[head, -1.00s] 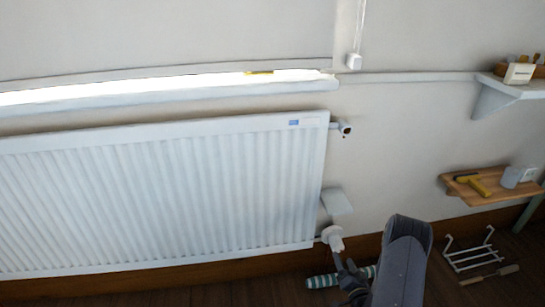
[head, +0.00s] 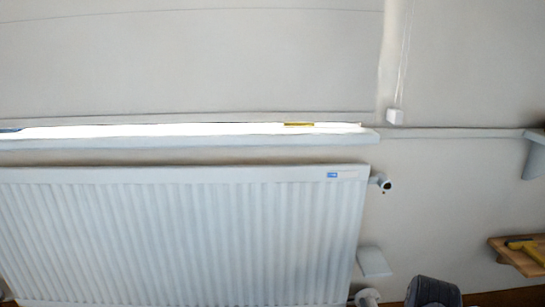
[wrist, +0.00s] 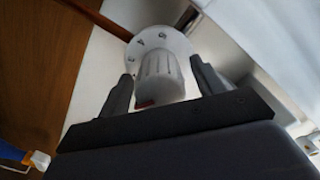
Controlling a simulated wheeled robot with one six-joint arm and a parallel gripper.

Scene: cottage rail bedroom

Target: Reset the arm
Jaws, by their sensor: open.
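My gripper (wrist: 160,68) is open in the wrist view, with its two dark fingers spread. In the head view my arm (head: 432,292) shows only as a dark grey piece at the bottom edge, and the gripper is out of the frame. A white valve part (head: 367,297) at the radiator's lower right corner is cut off by the bottom edge.
A white ribbed radiator (head: 180,235) fills the lower left. A sill (head: 200,142) runs above it, with a small yellow item (head: 299,124) on it. A small grey-white block (head: 374,261) is right of the radiator. A wooden shelf (head: 507,252) bears a yellow-handled tool (head: 530,250).

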